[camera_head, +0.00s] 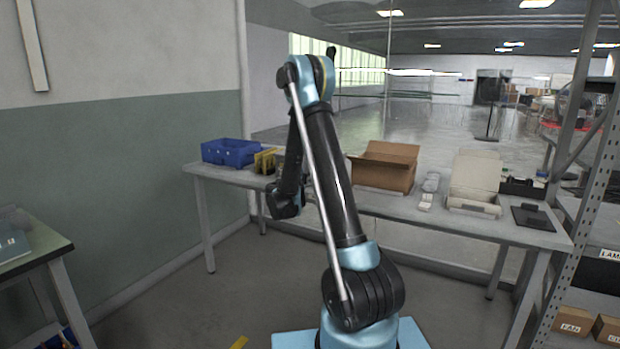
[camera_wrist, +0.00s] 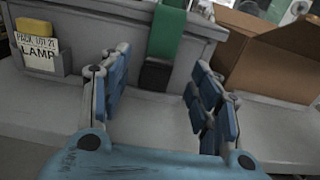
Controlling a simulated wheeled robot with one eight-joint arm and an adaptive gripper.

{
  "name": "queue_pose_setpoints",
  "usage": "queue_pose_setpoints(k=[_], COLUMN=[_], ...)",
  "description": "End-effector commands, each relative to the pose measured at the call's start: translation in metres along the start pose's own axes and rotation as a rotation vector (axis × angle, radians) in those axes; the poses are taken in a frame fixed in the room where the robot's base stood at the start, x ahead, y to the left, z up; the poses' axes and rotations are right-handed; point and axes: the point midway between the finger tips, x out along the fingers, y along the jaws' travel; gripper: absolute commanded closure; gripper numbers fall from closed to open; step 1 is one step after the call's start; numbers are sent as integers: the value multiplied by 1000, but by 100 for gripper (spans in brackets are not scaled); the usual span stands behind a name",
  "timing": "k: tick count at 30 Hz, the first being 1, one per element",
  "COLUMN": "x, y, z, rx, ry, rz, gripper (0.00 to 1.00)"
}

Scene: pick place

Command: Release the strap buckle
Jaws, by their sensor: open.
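In the wrist view a green strap (camera_wrist: 168,32) hangs down the front of a grey container (camera_wrist: 105,38). A black block, apparently the buckle (camera_wrist: 157,75), sits at the strap's lower end, near the table top. My gripper (camera_wrist: 162,70) is open, its blue-padded fingers spread left and right of the buckle. The buckle shows in the gap beyond the fingers, and I see no contact. In the head view my own arm hides the strap, the buckle and most of the gripper.
An open cardboard box (camera_head: 385,168) stands to the right on the table (camera_head: 455,222). A blue bin (camera_head: 229,152) is at the table's left end, a white box (camera_head: 476,180) further right.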

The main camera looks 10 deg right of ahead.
Motion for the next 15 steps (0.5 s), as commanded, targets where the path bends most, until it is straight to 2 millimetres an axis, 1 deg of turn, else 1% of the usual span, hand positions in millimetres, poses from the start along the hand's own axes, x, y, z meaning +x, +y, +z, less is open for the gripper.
queue_pose_setpoints(k=[1, 3, 6, 15], x=[7, 14, 22, 26], y=[0, 0, 0, 0], z=[0, 0, 0, 0], rx=[0, 0, 0, 0], ry=[0, 0, 0, 0], rz=[-2, -2, -1, 0], gripper=[43, 43, 43, 43])
